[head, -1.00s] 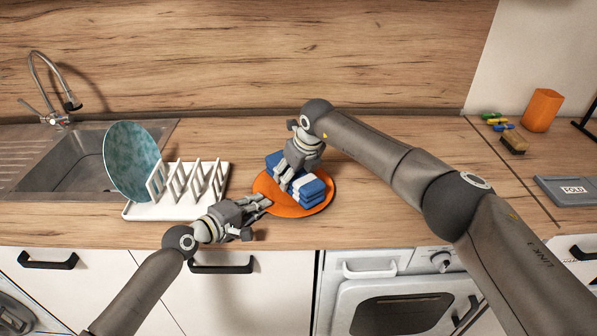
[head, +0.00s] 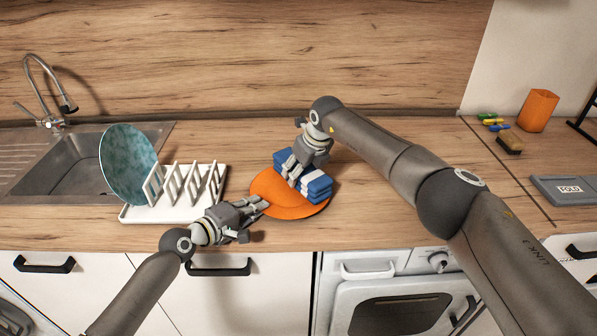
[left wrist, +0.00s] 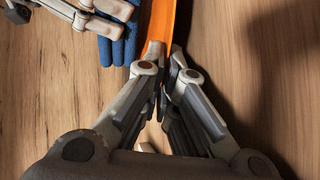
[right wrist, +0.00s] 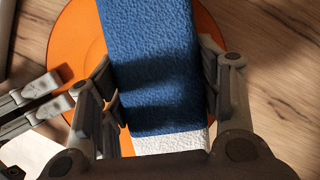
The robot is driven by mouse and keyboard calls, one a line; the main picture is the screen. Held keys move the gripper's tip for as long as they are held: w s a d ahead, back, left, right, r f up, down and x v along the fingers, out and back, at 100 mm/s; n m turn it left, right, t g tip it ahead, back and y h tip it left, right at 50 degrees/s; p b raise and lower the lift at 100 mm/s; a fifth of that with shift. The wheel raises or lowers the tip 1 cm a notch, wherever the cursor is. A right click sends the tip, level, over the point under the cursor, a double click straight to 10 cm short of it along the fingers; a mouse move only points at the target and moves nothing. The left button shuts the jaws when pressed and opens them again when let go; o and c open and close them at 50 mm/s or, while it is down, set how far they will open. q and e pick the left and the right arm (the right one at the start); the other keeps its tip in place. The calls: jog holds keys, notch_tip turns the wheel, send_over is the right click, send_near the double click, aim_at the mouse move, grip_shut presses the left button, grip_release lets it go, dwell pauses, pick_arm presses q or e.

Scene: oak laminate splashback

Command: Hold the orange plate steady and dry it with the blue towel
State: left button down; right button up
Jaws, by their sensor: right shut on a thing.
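The orange plate (head: 266,186) lies on the counter near its front edge. My left gripper (head: 261,204) is at the plate's left front rim; in the left wrist view its fingers (left wrist: 165,78) are closed on the rim (left wrist: 162,22). The folded blue towel with white stripes (head: 318,186) rests on the right part of the plate. My right gripper (head: 294,174) is shut on the towel from above. In the right wrist view the towel (right wrist: 152,60) sits between its fingers and hides the middle of the plate (right wrist: 78,42).
A white dish rack (head: 160,212) holding a teal plate (head: 128,165) stands left of my left gripper, beside the sink (head: 72,165). At the right are an orange cup (head: 538,110), a brush (head: 510,142) and a grey panel marked FOLD (head: 562,190). The counter behind the plate is clear.

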jog(key=shift+f, duration=0.1)
jog(key=shift+s+a, duration=0.55)
jog(key=shift+a, duration=0.15)
jog(key=shift+s+a, duration=0.5)
jog(key=shift+a, duration=0.2)
jog(key=shift+r, duration=0.2)
jog(key=shift+w+d+f, duration=0.1)
jog(key=shift+w+d, duration=0.45)
jog(key=shift+d, duration=0.2)
jog(key=shift+w+d+f, duration=0.1)
jog(key=shift+w+d, duration=0.4)
jog(key=shift+d, duration=0.25)
jog(key=shift+s, duration=0.1)
jog(key=shift+s+a+r, duration=0.1)
jog(key=shift+s+a, duration=0.4)
jog(key=shift+a, duration=0.25)
jog(key=shift+s+a+r, duration=0.1)
jog(key=shift+s+a, duration=0.4)
jog(key=shift+a, duration=0.25)
jog(key=shift+w+d+r, duration=0.2)
jog(key=shift+d+r, duration=0.05)
jog(key=shift+r, duration=1)
jog(key=shift+w+d+r, duration=0.2)
jog(key=shift+d+r, duration=0.05)
jog(key=shift+r, duration=1.05)
jog(key=shift+w+d+r, duration=0.2)
jog(key=shift+d+r, duration=0.05)
jog(key=shift+r, duration=1)
